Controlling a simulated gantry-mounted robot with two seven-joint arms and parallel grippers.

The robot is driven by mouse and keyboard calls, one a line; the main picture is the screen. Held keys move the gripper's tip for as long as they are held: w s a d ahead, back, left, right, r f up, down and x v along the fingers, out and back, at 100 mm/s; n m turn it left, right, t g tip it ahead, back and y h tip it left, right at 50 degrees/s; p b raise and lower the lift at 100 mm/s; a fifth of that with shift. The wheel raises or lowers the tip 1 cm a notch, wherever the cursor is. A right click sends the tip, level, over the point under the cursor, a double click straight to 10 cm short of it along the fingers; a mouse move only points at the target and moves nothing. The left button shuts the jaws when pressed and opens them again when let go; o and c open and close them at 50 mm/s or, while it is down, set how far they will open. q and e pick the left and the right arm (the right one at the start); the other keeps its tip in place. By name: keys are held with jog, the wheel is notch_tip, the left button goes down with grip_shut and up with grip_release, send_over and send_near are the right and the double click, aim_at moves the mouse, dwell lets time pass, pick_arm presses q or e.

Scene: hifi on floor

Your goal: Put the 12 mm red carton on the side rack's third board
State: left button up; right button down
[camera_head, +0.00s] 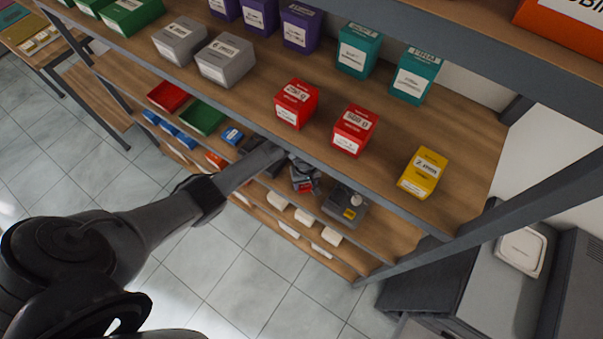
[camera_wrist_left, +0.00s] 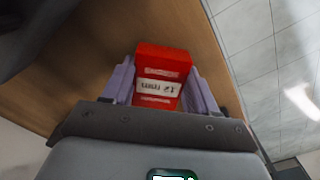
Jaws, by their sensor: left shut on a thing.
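My left gripper (camera_head: 303,178) is shut on a red carton (camera_wrist_left: 160,78), one finger on each side. Its white label reads 12 mm, upside down in the left wrist view. In the head view the gripper is at the front of the large shelf unit, below the board with several cartons (camera_head: 460,160), and only a bit of the held carton (camera_head: 305,187) shows. A wooden board (camera_wrist_left: 90,70) lies behind the carton in the wrist view; I cannot tell whether they touch. My right gripper is not in view.
Two red cartons (camera_head: 297,103) (camera_head: 355,130) and a yellow carton (camera_head: 423,172) stand on the board above. A grey device (camera_head: 345,205) stands right of my gripper on a lower board. Another wooden rack (camera_head: 35,45) is at the far left. The tiled floor (camera_head: 250,285) in front is clear.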

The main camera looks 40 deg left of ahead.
pick_arm(q)
jog(key=shift+w+f, duration=0.1)
jog(key=o, duration=1.1)
jog(key=shift+r+p, duration=0.9)
jog(key=shift+r, duration=1.25)
jog(key=s+d+m, duration=0.1)
jog(key=s+d+m+t, duration=0.1)
jog(key=d+m, duration=0.1)
jog(key=shift+s+d+f+m+y, duration=0.1)
jog(key=shift+s+d+m+y, duration=0.1)
jog(key=shift+s+m+y, duration=0.15)
jog(key=s+d+r+m+t, duration=0.1)
jog(key=s+r+m, duration=0.3)
jog(key=s+r, duration=0.4)
jog(key=s+d+r+m+t, duration=0.1)
jog(key=s+d+r+m, duration=0.3)
jog(key=s+r, duration=0.5)
jog(key=s+m+h, duration=0.1)
jog(key=s, duration=0.1)
jog(key=shift+s+r+t, duration=0.25)
jog(key=shift+s+t, duration=0.05)
jog(key=shift+d, duration=0.1)
